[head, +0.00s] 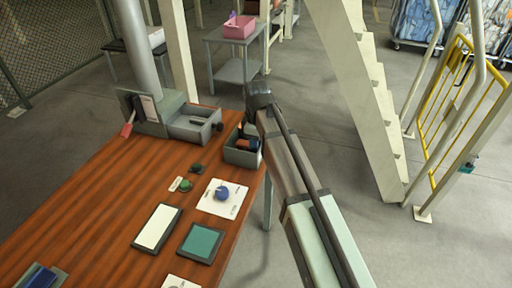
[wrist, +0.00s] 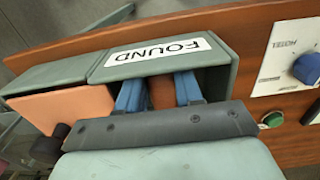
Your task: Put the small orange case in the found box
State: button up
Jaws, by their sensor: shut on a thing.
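The found box (wrist: 218,78) is a grey-green open box with a white FOUND label, seen across the middle of the wrist view. In the head view the found box (head: 240,158) stands at the table's right edge. My gripper (wrist: 160,94) has its blue fingers down inside the box opening, behind the label wall. It is shut on the small orange case (wrist: 162,90), of which only a strip shows between the fingers. The case's lower part is hidden by my gripper. In the head view my gripper (head: 250,146) is over the box, and the case cannot be made out.
A grey tray (head: 190,125) sits behind the found box on the wooden table (head: 95,195). A white card with a blue knob (head: 222,193), a green button (head: 185,185) and two flat panels (head: 157,226) lie in front. A light-orange surface (wrist: 65,112) shows left of the box.

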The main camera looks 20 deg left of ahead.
jog(key=shift+f, duration=0.75)
jog(key=shift+f, duration=0.15)
jog(key=o, duration=1)
jog(key=shift+o, duration=0.2)
notch_tip(320, 180, up, 12)
